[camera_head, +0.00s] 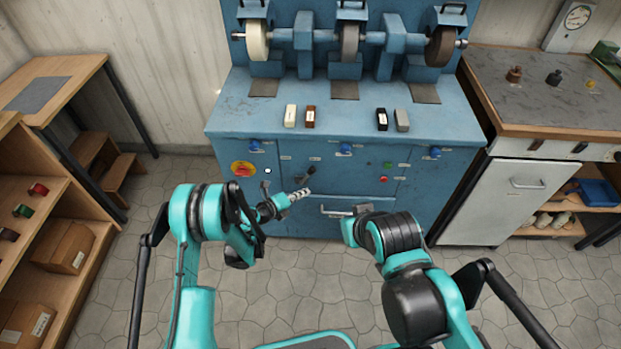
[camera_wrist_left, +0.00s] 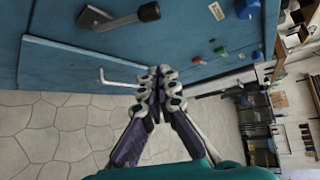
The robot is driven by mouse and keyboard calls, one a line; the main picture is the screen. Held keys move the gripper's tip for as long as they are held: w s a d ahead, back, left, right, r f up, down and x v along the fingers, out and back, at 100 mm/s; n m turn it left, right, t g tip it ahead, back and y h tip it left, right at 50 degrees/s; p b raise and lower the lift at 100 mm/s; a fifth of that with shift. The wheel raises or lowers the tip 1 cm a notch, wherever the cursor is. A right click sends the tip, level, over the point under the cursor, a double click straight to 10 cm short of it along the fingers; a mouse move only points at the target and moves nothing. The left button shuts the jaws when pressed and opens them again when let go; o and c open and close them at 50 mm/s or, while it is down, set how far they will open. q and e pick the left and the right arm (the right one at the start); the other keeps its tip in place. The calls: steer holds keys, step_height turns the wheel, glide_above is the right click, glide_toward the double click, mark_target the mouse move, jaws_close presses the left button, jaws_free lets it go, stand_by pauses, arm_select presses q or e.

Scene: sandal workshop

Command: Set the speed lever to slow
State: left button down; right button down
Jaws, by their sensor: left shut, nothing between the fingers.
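The speed lever (camera_head: 311,171) is a small dark lever on the front of the blue machine, tilted up and slightly right in the head view. In the left wrist view the lever (camera_wrist_left: 121,18) shows larger, with a black knob at its right end. My left gripper (camera_head: 307,190) is shut and empty, just below the lever in the head view. In the wrist view its closed fingertips (camera_wrist_left: 159,72) are below and right of the knob, apart from it. Any slow marking is too small to read.
A drawer handle (camera_head: 337,212) sticks out below the lever. A red and yellow switch (camera_head: 243,169) is on the left of the panel, and green (camera_head: 387,165) and red buttons are on the right. Blue knobs line the panel's upper edge.

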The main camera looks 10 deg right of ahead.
arm_select(q)
steer(key=x, duration=1)
steer(key=w+a+r, duration=0.1)
steer(key=w+a+r+b, duration=0.1)
steer(key=shift+w+a, duration=0.2)
steer(key=shift+w, duration=0.15)
steer(key=shift+w+a+r, duration=0.15)
steer(key=shift+a+r, duration=0.1)
steer(key=shift+a, duration=0.25)
glide_toward(307, 176)
steer(key=shift+w+d+f, duration=0.15)
steer(key=shift+w+f, duration=0.05)
steer(key=shift+w, duration=0.85)
steer(key=shift+w+d+f, duration=0.15)
steer(key=shift+w+f, duration=0.05)
steer(key=shift+w, duration=0.85)
